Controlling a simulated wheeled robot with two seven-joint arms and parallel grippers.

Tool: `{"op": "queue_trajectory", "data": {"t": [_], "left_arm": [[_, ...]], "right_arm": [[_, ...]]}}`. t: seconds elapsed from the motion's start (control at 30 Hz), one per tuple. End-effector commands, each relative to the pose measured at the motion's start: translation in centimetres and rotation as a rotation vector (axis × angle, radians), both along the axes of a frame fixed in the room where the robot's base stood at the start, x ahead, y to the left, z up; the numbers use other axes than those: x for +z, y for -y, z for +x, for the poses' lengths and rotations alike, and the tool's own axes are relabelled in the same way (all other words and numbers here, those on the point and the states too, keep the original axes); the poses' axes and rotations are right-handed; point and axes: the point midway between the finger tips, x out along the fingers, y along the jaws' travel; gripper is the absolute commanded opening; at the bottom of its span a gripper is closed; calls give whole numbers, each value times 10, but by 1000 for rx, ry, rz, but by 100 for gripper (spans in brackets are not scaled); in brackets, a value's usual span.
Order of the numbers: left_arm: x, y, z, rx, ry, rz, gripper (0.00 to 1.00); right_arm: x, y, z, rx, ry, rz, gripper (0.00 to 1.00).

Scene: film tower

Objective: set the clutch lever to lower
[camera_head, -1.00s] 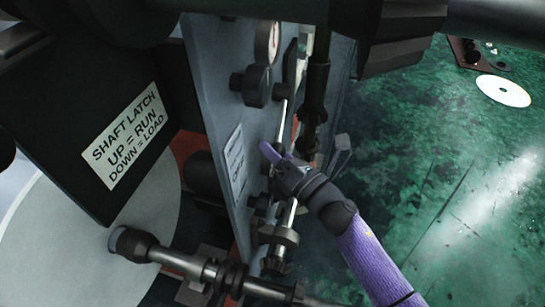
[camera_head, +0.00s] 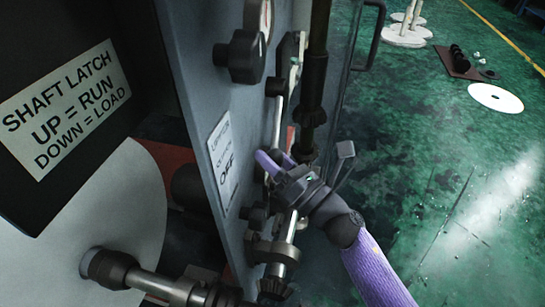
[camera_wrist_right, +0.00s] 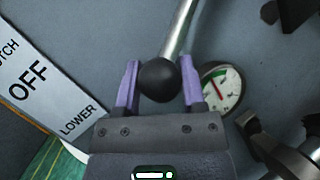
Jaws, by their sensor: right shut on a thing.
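The clutch lever is a silver rod (camera_wrist_right: 180,35) with a black ball knob (camera_wrist_right: 158,80) in the right wrist view. My right gripper (camera_wrist_right: 158,86) has its purple fingers on both sides of the knob and is shut on it. In the head view my right gripper (camera_head: 271,162) reaches in to the grey panel (camera_head: 200,90), and the rod (camera_head: 277,125) shows above its fingers. The knob is hidden there. The clutch label (camera_head: 222,165) is beside the fingers; OFF and LOWER can be read on it in the right wrist view (camera_wrist_right: 40,85). My left gripper is out of view.
A black knob (camera_head: 240,56) sticks out of the panel above the label. A dark vertical shaft (camera_head: 315,80) stands close to my right gripper. A shaft latch sign (camera_head: 65,108) and a pale disc (camera_head: 95,220) are at left. Green floor is open at right.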

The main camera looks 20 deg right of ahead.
Motion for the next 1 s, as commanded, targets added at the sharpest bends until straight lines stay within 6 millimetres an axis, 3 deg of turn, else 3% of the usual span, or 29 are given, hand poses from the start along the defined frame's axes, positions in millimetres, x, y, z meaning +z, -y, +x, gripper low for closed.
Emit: {"op": "queue_trajectory", "data": {"t": [0.03,0.17,0.53,0.83,1.0], "left_arm": [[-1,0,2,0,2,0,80],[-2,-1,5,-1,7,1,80],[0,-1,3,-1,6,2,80],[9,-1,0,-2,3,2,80],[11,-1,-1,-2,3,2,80]], "right_arm": [[-3,1,0,-3,-6,-3,58],[-2,1,0,-3,-5,-2,86],[-4,4,-7,-1,-5,0,87],[-21,32,-64,-4,-7,0,87],[-28,42,-83,-3,-5,-1,87]]}}
